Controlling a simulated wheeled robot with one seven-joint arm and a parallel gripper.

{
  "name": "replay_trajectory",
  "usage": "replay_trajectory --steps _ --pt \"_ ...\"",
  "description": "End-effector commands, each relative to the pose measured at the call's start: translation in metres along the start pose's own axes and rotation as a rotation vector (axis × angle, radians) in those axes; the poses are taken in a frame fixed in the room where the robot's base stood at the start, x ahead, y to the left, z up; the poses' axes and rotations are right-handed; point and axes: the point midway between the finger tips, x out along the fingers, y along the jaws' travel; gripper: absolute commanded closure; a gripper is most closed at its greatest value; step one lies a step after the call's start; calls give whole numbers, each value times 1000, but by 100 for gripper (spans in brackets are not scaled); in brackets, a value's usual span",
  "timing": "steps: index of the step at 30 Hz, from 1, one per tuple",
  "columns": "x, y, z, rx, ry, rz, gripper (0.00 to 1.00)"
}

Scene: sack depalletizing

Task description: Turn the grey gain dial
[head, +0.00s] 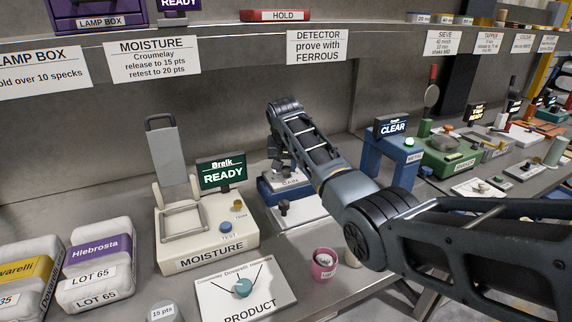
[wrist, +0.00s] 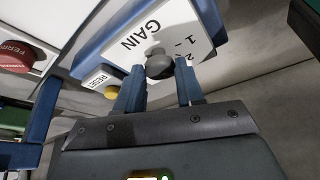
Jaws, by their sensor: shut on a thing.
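The grey gain dial (wrist: 159,63) is a round knob on a white plate marked GAIN (wrist: 150,30), with the figures 1 and 2 beside it. My gripper (wrist: 159,78) has one blue finger on each side of the dial and is shut on it. In the head view my gripper (head: 279,163) reaches down over the blue detector unit (head: 268,190). The gripper hides most of the dial there. I cannot read where the dial points.
In the head view the moisture tester (head: 205,245) stands left of the blue unit, and a blue arch with a CLEAR screen (head: 392,127) stands right.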

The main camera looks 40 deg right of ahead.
Motion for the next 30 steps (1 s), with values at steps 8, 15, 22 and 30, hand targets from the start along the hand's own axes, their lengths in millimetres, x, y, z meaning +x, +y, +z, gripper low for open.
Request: replay_trajectory --steps 8,15,22,30 --pt "0 0 -1 8 2 3 93" --pt "0 0 -1 7 2 2 54" --pt "0 0 0 7 1 2 37" --pt "-4 0 0 6 1 2 37"
